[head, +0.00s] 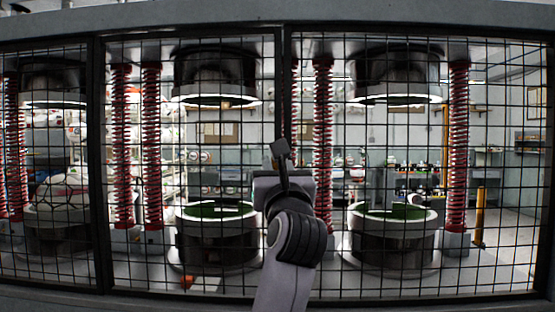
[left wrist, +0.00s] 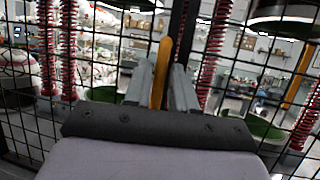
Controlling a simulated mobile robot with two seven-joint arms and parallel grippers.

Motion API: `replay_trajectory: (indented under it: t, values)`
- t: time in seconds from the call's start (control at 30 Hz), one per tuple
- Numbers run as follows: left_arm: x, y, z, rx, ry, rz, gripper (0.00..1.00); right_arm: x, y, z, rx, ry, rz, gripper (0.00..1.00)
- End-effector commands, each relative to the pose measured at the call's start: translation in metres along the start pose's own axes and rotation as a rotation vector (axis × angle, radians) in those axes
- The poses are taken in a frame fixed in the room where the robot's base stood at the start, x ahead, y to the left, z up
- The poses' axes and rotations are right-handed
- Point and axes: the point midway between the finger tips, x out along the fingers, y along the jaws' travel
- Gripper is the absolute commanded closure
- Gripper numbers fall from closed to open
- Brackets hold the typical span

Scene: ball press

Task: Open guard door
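The guard door (head: 104,170) is a dark-framed black mesh panel that stands across the whole front of the press in the head view, and it looks shut. My left gripper (head: 280,152) is up against the mesh near the dark upright in the middle. In the left wrist view its two grey fingers (left wrist: 163,80) are on either side of an upright yellow bar handle (left wrist: 161,70). I cannot tell whether both fingers touch the handle. The handle is hidden behind the gripper in the head view. My right gripper is in neither view.
Behind the mesh stand round press stations with green inner surfaces (head: 215,212) (head: 397,214) and red springs (head: 458,150). A yellow post (head: 480,215) stands at the right behind the mesh. A grey beam (head: 180,14) runs above the door.

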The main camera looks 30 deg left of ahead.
Motion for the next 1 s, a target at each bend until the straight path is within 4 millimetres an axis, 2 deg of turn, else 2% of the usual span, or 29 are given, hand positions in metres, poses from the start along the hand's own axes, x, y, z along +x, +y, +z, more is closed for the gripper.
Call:
replay_trajectory:
  t: [0.2,0.5,0.57,0.6,1.0]
  values:
    - [0.021,0.000,0.001,0.002,-0.002,0.000,0.75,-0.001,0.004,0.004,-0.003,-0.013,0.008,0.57]
    - [0.023,0.000,0.000,0.001,-0.002,0.000,0.75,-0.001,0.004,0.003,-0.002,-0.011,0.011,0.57]
    - [0.023,0.000,0.000,0.001,-0.002,0.000,0.94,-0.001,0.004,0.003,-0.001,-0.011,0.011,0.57]
    - [0.023,0.000,0.000,0.001,-0.002,0.000,1.00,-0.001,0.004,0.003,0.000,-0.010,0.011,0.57]
    - [0.021,-0.001,0.000,-0.003,-0.001,-0.011,1.00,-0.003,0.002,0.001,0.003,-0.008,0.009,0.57]
